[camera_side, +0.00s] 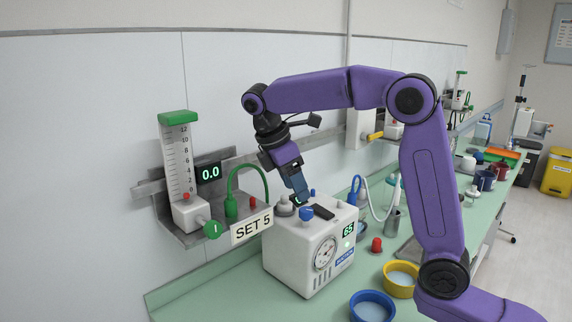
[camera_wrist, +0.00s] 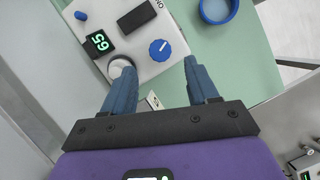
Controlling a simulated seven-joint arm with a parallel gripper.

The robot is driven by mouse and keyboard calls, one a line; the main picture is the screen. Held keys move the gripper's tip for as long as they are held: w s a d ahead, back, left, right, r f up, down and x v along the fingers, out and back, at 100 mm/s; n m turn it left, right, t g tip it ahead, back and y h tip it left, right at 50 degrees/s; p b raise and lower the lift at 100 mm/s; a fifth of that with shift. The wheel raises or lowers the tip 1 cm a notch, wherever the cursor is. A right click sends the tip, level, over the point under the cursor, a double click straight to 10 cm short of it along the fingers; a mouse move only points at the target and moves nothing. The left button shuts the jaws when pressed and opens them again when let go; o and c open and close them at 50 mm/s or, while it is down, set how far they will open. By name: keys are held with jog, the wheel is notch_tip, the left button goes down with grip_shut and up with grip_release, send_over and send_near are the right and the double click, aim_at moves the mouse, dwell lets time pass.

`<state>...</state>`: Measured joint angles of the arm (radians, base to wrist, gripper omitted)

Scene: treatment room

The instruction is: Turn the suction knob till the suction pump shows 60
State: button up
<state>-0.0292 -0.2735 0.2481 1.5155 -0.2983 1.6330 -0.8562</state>
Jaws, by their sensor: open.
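The suction pump (camera_side: 292,255) is a white box on the green counter, with a gauge (camera_side: 325,254) and a lit display reading 65 (camera_side: 348,230) in the side view. A blue knob (camera_side: 306,214) is on its top; it shows with a white pointer line and scale marks in the wrist view (camera_wrist: 160,49). A lit display there (camera_wrist: 99,42) appears upside down, consistent with 65. My gripper (camera_side: 299,198) is open and empty, pointing down over the pump top. In the wrist view my fingertips (camera_wrist: 158,66) are apart, with the knob ahead between them; I see no contact with it.
A grey cap (camera_wrist: 120,65) is by the left fingertip, and a black handle (camera_wrist: 137,17) lies beyond. A flowmeter (camera_side: 178,165) with a 0.0 display and SET 5 sign is on the wall. Blue (camera_side: 372,306) and yellow (camera_side: 400,280) bowls stand at the pump's right.

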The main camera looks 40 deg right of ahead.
jog(key=shift+v, duration=2.85)
dwell(1.2)
jog(key=m+t+y, duration=0.2)
jog(key=m+y, duration=0.2)
jog(key=m, duration=1.4)
send_near(306, 209)
notch_tip(306, 209, down, 9)
jog(key=shift+w+r, duration=0.1)
jog(key=shift+r, duration=0.1)
jog(key=c, duration=1)
